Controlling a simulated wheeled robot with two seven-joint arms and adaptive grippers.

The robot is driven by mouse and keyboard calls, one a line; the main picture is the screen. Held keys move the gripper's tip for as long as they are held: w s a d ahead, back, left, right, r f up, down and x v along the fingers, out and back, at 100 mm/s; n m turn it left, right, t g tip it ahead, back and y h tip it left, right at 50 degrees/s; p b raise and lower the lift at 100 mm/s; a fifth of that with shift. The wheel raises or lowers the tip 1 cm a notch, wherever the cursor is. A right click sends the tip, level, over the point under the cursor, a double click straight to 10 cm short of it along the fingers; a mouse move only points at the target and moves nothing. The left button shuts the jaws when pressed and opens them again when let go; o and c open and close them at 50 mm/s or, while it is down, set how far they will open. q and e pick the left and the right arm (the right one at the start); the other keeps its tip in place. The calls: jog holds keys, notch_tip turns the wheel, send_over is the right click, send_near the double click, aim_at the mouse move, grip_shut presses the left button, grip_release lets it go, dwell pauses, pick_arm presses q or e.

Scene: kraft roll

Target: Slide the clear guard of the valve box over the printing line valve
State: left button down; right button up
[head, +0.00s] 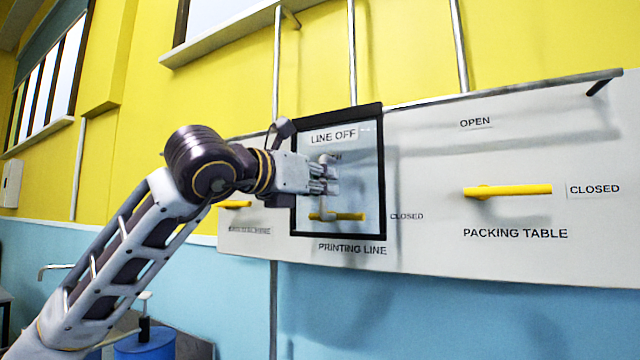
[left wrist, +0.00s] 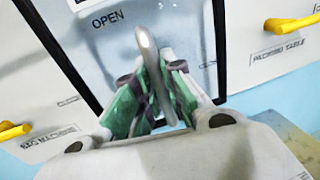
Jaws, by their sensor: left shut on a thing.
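The clear guard (head: 367,180) is a see-through panel in a black frame with a LINE OFF label, on the white valve board. It stands in front of the printing line valve (head: 350,216), whose yellow lever lies level and shows through the panel, with CLOSED to its right. My left gripper (head: 327,180) is in front of the guard, shut on its grey upright handle. In the left wrist view the handle (left wrist: 150,65) stands between the green-padded fingers of the left gripper (left wrist: 150,95), with the guard (left wrist: 190,40) behind. My right gripper is not in view.
The packing table valve (head: 508,190) has a level yellow lever to the right. Another yellow lever (head: 235,205) shows left, partly behind my arm. A rail (head: 500,88) runs along the board's top. The board between guard and packing table valve is clear of levers.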

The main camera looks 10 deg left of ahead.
pick_arm(q)
jog(key=c, duration=1.5)
grip_release()
jog(key=shift+s+a, duration=0.2)
jog(key=shift+s, duration=0.05)
jog(key=v, duration=1.1)
jog(key=shift+s+a, duration=0.15)
jog(key=shift+s, duration=0.05)
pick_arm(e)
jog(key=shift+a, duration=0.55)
pick_arm(q)
jog(key=shift+f, duration=0.1)
